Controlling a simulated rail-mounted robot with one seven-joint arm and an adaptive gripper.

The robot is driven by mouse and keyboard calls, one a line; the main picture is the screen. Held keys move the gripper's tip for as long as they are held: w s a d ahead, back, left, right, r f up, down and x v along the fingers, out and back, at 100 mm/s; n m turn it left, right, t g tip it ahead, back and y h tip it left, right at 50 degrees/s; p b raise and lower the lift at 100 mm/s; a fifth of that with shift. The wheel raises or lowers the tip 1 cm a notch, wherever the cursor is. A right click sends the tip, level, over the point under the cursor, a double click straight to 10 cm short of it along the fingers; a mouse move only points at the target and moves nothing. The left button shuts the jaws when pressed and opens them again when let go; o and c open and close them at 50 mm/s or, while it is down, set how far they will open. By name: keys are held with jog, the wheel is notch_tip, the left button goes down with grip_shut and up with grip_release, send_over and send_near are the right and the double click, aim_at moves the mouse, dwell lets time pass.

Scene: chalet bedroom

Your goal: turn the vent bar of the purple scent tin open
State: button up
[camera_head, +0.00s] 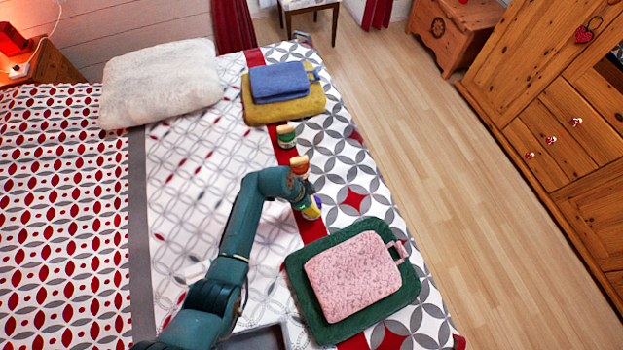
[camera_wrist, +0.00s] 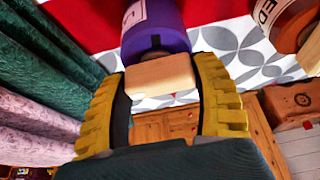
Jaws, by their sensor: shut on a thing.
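The purple scent tin (camera_wrist: 152,28) is at the top of the wrist view, with part of a pale label at its upper edge. Its pale wooden vent bar (camera_wrist: 162,75) sits between the two yellow fingers of my gripper (camera_wrist: 160,80), which is shut on it. In the head view the purple tin (camera_head: 312,212) is small and partly hidden by my arm, on the red stripe of the bed cover. The bar's exact angle against the tin is hard to judge.
A brown-orange tin (camera_wrist: 284,25) with a wooden bar stands close by; a green tin (camera_head: 286,136) is farther back.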

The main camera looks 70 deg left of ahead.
dwell(0.3)
jog(key=o, duration=1.2)
jog(key=v, duration=1.2)
jog(key=shift+r, duration=0.1)
